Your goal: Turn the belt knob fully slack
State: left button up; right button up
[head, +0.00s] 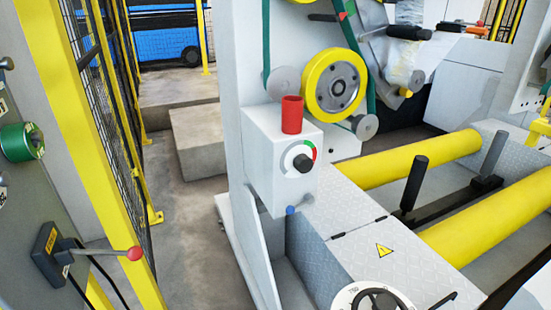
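A round black knob (303,163) sits in the middle of a white dial with a green and red scale (311,148), on the front of a white box (262,150). The knob's pointer is too small to read. A green belt (357,50) runs beside a yellow wheel (335,82) above and behind the box. Small grey rollers (364,127) stand near the belt. Neither of my grippers shows in the head view.
A red cylinder (292,114) stands on the box. A small blue knob (290,210) is below it. A yellow fence post (88,130) and a red-tipped lever (134,253) are on the left. Bare floor lies between.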

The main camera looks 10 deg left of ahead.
aim_at(302, 163)
jog(key=l+u, duration=0.3)
jog(key=u, duration=0.2)
jog(key=k+l+u, duration=0.2)
jog(key=u, duration=0.3)
jog(key=k+l+u, duration=0.15)
jog(key=u, duration=0.35)
